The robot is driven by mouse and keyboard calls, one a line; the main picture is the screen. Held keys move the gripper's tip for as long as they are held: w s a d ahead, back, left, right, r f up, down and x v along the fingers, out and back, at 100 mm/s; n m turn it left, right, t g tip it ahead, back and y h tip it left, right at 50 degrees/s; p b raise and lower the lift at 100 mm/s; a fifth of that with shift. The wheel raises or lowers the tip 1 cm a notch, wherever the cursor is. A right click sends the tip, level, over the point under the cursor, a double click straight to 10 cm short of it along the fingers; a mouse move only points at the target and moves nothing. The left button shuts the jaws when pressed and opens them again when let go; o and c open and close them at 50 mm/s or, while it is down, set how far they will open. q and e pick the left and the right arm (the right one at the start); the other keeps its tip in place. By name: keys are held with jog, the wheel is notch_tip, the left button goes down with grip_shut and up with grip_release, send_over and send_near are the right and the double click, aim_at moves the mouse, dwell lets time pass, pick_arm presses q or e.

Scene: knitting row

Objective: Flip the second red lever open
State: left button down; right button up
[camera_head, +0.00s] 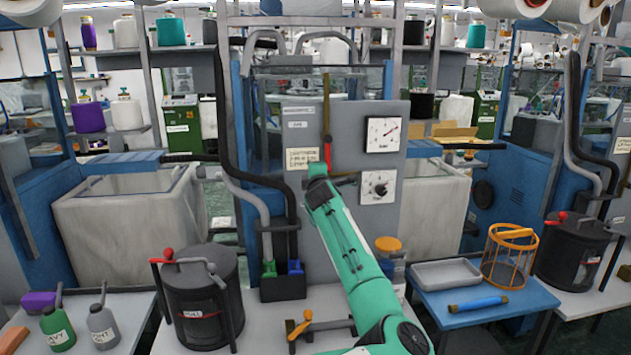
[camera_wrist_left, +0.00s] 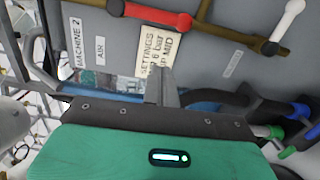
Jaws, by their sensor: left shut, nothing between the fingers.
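A grey machine panel (camera_head: 300,120) stands ahead with a brown vertical pipe on it. A red lever (camera_head: 328,153) shows on this pipe just above the end of my left arm. My left gripper (camera_wrist_left: 165,87) is shut and empty, in front of the panel near the settings label (camera_wrist_left: 155,50). It appears apart from both levers. My right gripper is not seen.
Two dials (camera_head: 383,134) sit to the right on the panel. Hoses and a dark box (camera_head: 283,288) stand left of my arm. A dark pot (camera_head: 203,305) with a red-knobbed handle, a grey tray (camera_head: 446,275) and an orange basket (camera_head: 510,262) stand nearby.

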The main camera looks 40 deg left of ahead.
pick_arm(q)
jog(key=shift+s+a+v, duration=0.1)
jog(key=shift+s+v, duration=0.05)
jog(key=shift+v, duration=0.9)
jog(key=shift+s+a+v, duration=0.1)
jog(key=shift+a+v, duration=0.05)
jog(key=shift+v, duration=0.9)
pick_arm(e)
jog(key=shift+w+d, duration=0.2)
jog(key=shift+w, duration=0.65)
pick_arm(q)
jog(key=shift+r, duration=0.1)
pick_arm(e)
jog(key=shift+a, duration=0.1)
